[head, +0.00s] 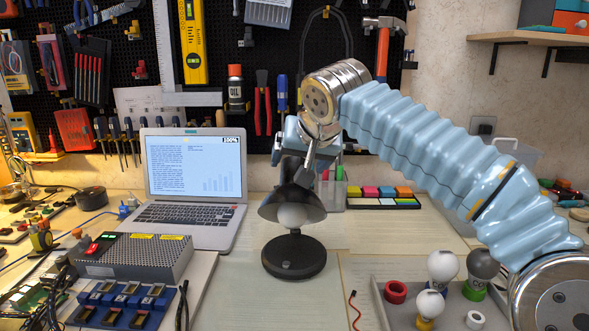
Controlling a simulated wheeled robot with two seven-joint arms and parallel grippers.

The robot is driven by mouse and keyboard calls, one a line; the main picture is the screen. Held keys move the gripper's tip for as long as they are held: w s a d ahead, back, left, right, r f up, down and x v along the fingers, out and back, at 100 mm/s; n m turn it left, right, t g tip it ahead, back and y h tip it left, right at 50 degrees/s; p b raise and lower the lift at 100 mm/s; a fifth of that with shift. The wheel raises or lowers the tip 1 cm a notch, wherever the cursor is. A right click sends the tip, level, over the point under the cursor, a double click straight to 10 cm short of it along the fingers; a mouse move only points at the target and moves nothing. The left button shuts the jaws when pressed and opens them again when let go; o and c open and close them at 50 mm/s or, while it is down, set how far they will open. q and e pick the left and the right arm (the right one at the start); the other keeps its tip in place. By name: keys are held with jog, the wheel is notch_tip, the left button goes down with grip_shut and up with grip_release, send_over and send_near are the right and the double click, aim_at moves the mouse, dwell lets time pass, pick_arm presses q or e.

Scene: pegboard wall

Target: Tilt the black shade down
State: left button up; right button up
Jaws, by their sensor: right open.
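The black shade (274,207) belongs to a desk lamp in the middle of the head view. It opens downward toward me, and a pale bulb (292,216) shows under its rim. The lamp's round black base (294,264) stands on the table below it. My right gripper (303,172) reaches in from the right and points down at the upper part of the shade. It is open; whether its fingers touch the shade cannot be told. The gripper and wrist hide part of the lamp's upper arm. My left gripper is not in view.
A laptop (191,215) stands open left of the lamp. A grey power box (133,257) is at the front left. A grey tray (388,313) with several bulbs lies at the front right. A tool pegboard (222,55) is behind. The table around the lamp base is clear.

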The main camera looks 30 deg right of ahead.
aim_at(296, 166)
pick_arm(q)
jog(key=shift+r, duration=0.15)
pick_arm(e)
jog(key=shift+x, duration=2.2)
jog(key=c, duration=1.4)
jog(key=shift+f, duration=0.15)
jog(key=shift+c, duration=0.2)
jog(key=t+b, duration=0.1)
jog(key=b, duration=0.3)
jog(key=t+h+b, duration=0.1)
jog(key=b, duration=0.3)
jog(key=shift+s+a, duration=0.2)
jog(key=shift+s, duration=0.1)
jog(key=shift+r+t+b, duration=0.4)
jog(key=shift+b, duration=0.1)
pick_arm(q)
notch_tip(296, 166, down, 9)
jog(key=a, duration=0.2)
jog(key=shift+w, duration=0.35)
pick_arm(e)
jog(key=shift+s+r+h, duration=0.1)
jog(key=shift+r+h, duration=0.05)
jog(key=shift+h, duration=0.15)
